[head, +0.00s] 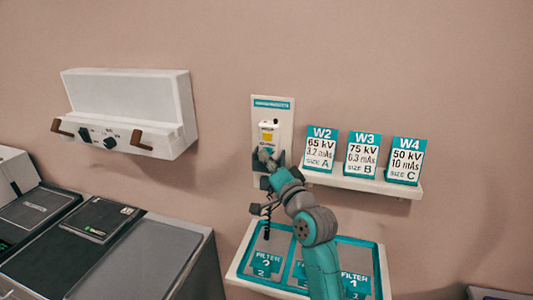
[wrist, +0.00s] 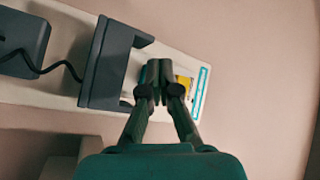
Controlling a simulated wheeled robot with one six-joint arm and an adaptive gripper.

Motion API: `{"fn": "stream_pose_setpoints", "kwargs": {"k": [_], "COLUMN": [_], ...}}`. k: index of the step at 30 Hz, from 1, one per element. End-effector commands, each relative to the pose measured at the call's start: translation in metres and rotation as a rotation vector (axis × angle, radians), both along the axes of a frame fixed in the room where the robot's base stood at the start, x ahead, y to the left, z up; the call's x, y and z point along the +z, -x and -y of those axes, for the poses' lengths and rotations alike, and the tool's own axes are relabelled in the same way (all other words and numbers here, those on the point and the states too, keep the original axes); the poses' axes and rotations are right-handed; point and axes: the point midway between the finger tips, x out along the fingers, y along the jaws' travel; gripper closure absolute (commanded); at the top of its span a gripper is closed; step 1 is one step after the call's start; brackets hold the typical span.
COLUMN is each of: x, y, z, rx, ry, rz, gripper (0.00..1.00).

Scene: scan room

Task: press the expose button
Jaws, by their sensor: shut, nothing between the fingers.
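A white wall panel (head: 287,103) with a teal strip at its top carries a small white unit with a yellow patch (head: 267,137). The yellow patch (wrist: 184,86) also shows in the wrist view, just right of my fingertips. I cannot tell whether this patch is the expose button, or read its lettering. My gripper (head: 265,155) is shut and empty, in front of the panel just below the yellow patch. In the wrist view my gripper (wrist: 153,70) covers part of the white unit. Whether the fingertips touch it cannot be told.
A dark bracket (wrist: 104,62) and a dark box (wrist: 22,40) with a cord are on the panel beside my gripper. A shelf (head: 380,186) with cards W2, W3 and W4 is to the right. A filter tray (head: 239,269) lies below. A white wall box (head: 125,95) hangs left.

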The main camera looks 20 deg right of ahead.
Motion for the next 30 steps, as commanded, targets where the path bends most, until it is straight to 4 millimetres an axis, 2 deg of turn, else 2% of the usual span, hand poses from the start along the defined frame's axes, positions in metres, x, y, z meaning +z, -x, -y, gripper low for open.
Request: {"fn": "stream_pose_setpoints", "kwargs": {"k": [30], "x": [0.0], "y": [0.017], "z": [-0.012], "rx": [0.001], "ry": [0.0], "rz": [0.0], "gripper": [1.0]}}
